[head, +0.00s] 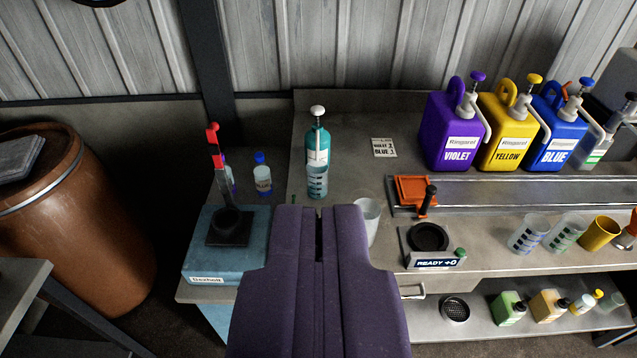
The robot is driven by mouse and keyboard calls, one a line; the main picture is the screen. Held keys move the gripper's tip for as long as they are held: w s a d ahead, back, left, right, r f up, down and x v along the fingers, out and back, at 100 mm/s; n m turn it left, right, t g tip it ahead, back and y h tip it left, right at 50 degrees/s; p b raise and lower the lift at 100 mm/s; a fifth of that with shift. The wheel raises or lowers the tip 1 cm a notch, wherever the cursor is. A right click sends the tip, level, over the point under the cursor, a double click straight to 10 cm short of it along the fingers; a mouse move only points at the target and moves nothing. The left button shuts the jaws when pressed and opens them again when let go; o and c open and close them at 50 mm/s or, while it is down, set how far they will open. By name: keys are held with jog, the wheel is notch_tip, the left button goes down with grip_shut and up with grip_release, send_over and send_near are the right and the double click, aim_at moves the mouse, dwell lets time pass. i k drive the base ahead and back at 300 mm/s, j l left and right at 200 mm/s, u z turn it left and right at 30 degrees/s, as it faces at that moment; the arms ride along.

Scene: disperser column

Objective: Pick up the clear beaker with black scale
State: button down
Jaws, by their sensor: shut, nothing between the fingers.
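A clear beaker with dark scale marks (317,184) stands upright on the bench, in front of the teal pump bottle (317,145). Its marks look black or dark blue. My gripper (320,210), with purple fingers, is shut and empty. Its tips point toward that beaker and appear just below it in the picture; the distance between them is hard to judge. Two more clear beakers stand at the right, one with blue-looking marks (529,234) and one with green-looking marks (567,232). A pale cup (368,212) is partly hidden behind my gripper's right side.
A blue-grey box with a black stand (229,227) is at the left, near a small blue-capped bottle (263,177). A black-ringed station marked READY (430,240) and an orange clamp (411,191) are right. Violet (452,140), yellow (508,143) and blue (560,140) jugs stand behind.

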aim_at(317, 181)
jog(key=i, duration=1.6)
